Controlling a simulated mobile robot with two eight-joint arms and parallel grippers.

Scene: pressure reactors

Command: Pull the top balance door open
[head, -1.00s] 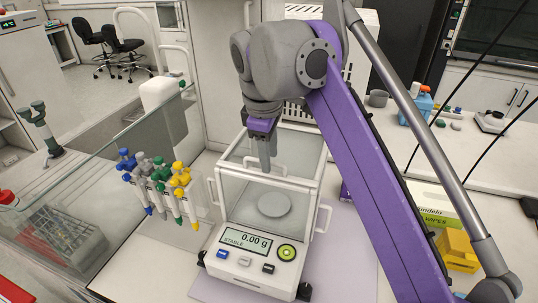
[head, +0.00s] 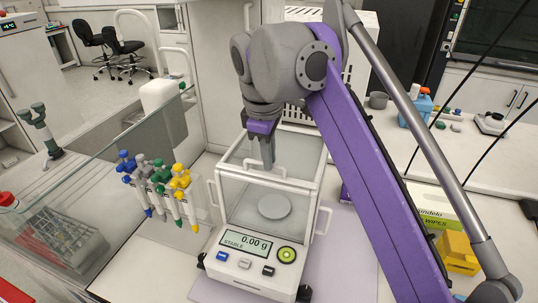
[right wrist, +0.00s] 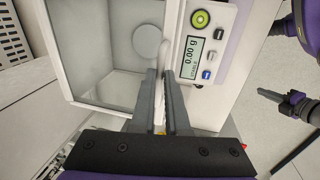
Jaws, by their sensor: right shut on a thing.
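The balance (head: 262,250) stands on the bench with its display reading 0.00 g. Its glass chamber holds a round pan (head: 274,205). My right gripper (head: 267,165) points down at the chamber's top, at the white handle (head: 250,163) of the top door (head: 290,150). In the right wrist view the two fingers (right wrist: 161,85) are shut on this white handle (right wrist: 160,110). How far the top door stands open is hard to tell. My left gripper (right wrist: 264,94) seems to show small at the right of the right wrist view, away from the balance; its jaws are unclear.
Several coloured pipettes (head: 160,185) hang on a rack left of the balance. A glass panel (head: 95,165) stands further left, with a tube rack (head: 60,245) seen through it. A yellow box (head: 458,250) and a wipes box (head: 440,208) stand to the right, beyond my right arm.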

